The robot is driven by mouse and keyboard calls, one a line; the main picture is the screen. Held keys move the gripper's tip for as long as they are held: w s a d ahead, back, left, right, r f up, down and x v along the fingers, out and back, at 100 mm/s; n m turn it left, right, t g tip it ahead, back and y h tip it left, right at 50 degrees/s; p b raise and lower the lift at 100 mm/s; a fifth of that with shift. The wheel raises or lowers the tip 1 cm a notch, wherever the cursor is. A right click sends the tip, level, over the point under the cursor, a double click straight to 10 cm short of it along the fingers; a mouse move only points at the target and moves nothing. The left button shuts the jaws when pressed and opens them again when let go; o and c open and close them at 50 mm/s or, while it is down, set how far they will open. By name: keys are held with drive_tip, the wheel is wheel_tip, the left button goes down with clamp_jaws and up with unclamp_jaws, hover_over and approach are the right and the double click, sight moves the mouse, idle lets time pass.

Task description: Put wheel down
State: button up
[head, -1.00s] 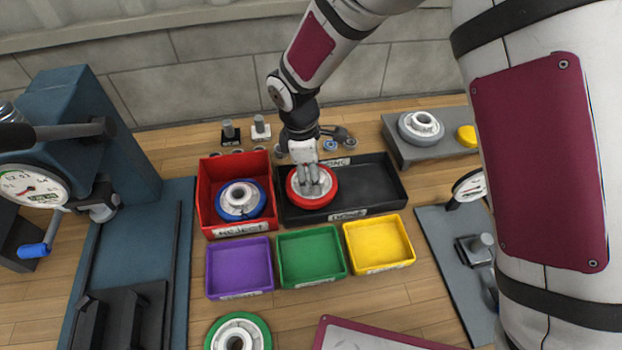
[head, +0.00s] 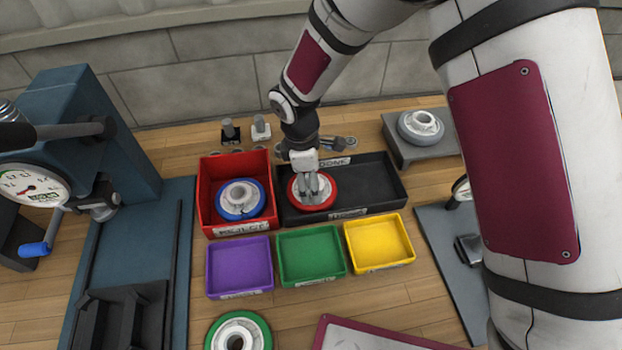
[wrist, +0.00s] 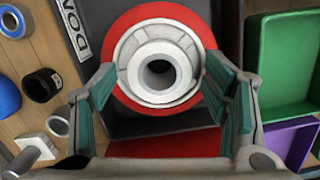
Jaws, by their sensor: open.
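A red wheel (head: 327,199) with a pale grey hub lies flat in the left part of the black tray (head: 378,183), which carries DONE labels. In the wrist view the red wheel (wrist: 130,28) fills the upper middle, its hub between my fingers. My gripper (head: 316,186) is right above the wheel and points down at its hub. In the wrist view my gripper (wrist: 162,80) is open, with gaps between the fingers and the hub. Part of the wheel is hidden by the fingers in the head view.
A red reject bin (head: 206,190) holding a blue wheel (head: 225,206) stands directly left. Purple (head: 240,266), green (head: 310,256) and yellow (head: 378,243) trays sit in front. A green-rimmed wheel (head: 262,328) lies nearer. A grey wheel (head: 421,127) rests on a stand at the back right.

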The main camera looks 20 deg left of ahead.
wheel_tip(320, 180, up, 12)
drive_tip(key=a, duration=0.1)
drive_tip(key=shift+s+a+b, duration=0.2)
drive_tip(key=shift+b, duration=0.1)
drive_tip(key=shift+r, duration=0.1)
drive_tip(key=s+d+r+m+t, duration=0.1)
drive_tip(key=s+d+r+m, duration=0.1)
drive_tip(key=d+r+m, duration=0.55)
drive_tip(key=s+d+r+m+t, duration=0.1)
drive_tip(key=d+r+m, duration=0.2)
drive_tip(key=d+r, duration=0.85)
drive_tip(key=s+d+m+t+y, duration=0.1)
drive_tip(key=s+d+m+t, duration=0.1)
drive_tip(key=s+d+m, duration=0.8)
drive_tip(key=shift+s+d+f, duration=0.2)
drive_tip(key=shift+s+d, duration=1.95)
drive_tip(key=shift+s, duration=0.05)
drive_tip(key=shift+m, duration=0.25)
